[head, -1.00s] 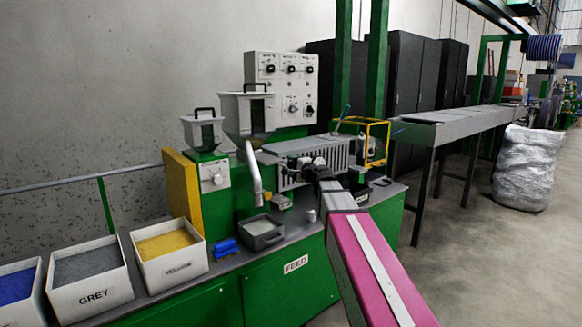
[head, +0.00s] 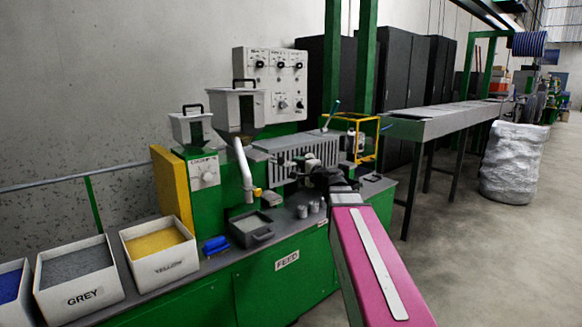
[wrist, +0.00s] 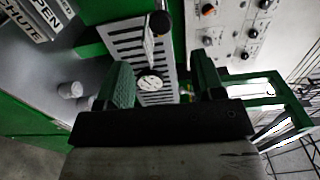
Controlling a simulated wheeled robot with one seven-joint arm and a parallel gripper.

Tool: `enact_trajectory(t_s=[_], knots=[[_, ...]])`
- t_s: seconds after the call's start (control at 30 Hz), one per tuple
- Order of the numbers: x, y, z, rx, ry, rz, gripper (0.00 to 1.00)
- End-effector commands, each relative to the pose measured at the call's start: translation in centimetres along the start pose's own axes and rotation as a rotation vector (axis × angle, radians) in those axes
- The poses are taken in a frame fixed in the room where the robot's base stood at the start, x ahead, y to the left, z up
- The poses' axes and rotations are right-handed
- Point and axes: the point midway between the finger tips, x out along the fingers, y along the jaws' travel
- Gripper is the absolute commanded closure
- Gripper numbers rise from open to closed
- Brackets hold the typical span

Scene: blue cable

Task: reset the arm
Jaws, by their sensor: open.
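My gripper (wrist: 163,88) is open in the wrist view. Its two dark green fingers stand apart with nothing held between them. Behind the gap are the machine's slotted grey cover (wrist: 138,45), a round white dial and a black-knobbed lever (wrist: 159,24). In the head view my pink arm reaches in from the lower right, and its dark end is in front of the green machine's slotted grey housing (head: 290,152). The fingertips cannot be made out there.
Bins of blue, grey (head: 78,278) and yellow (head: 157,249) granules stand at the left. Two hoppers, a control panel (head: 270,82) and a yellow frame (head: 361,136) rise around the machine. A long grey trough (head: 455,119) runs back right. The floor at right is clear near a wrapped bundle (head: 511,162).

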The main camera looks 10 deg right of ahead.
Motion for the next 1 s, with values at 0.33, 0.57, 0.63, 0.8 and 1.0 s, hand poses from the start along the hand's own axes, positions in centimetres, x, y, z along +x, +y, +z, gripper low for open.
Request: enact_trajectory(t_s=[0.33,0.57,0.63,0.8,1.0], knots=[[-0.7,0.0,0.0,0.000,0.000,0.000,0.38],[-0.8,3.0,1.1,-0.059,-0.035,0.080,0.38],[-1.0,5.6,2.0,-0.108,-0.067,0.151,0.38],[-2.7,14.2,4.7,-0.269,-0.185,0.394,0.38],[-7.3,25.0,7.7,-0.462,-0.372,0.737,0.38]])
